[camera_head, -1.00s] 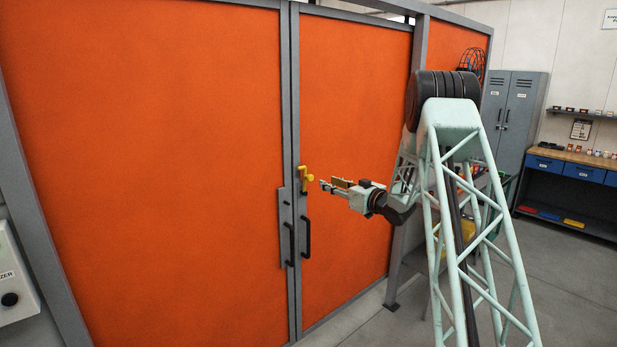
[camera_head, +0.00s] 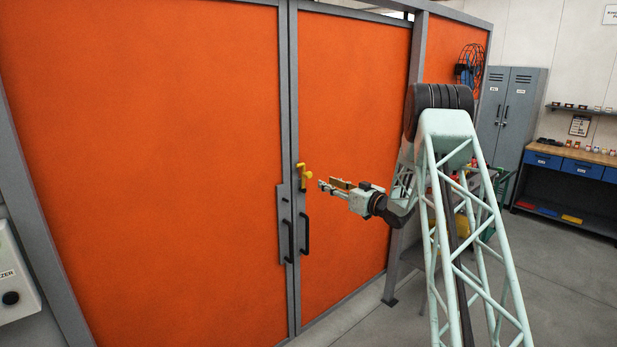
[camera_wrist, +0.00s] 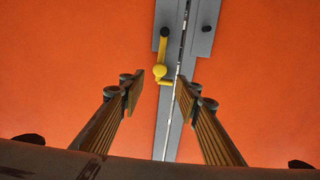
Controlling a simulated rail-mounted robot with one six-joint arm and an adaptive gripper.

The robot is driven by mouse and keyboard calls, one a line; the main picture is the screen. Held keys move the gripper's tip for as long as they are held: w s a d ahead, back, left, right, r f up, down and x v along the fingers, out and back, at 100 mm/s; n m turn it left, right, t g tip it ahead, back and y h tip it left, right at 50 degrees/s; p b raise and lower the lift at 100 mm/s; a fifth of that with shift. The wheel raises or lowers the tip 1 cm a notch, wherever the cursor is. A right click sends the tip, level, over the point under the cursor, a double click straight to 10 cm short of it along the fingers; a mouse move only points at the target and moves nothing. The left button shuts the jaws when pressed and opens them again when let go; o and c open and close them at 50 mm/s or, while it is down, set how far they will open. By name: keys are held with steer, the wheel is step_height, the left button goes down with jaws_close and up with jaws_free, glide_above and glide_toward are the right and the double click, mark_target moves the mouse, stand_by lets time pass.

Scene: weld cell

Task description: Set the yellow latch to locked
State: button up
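The yellow latch (camera_head: 304,175) sits on the grey frame of the right orange door, above the black door handles. My gripper (camera_head: 321,185) is just to the right of the latch and a little lower in the head view. In the wrist view my gripper (camera_wrist: 158,85) is open, with its two fingers well apart and nothing between them. The fingers do not appear to touch the latch.
Two black handles (camera_head: 306,236) stand on the door frames below the latch. A grey plate (camera_head: 285,225) is on the left door's edge. A grey locker (camera_head: 508,115) and a workbench (camera_head: 570,165) stand at the right. The floor in front of the bench is clear.

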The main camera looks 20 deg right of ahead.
mark_target(310, 176)
steer(key=p+x, duration=0.2)
steer(key=x, duration=1.1)
steer(key=shift+c, duration=0.4)
jaws_close()
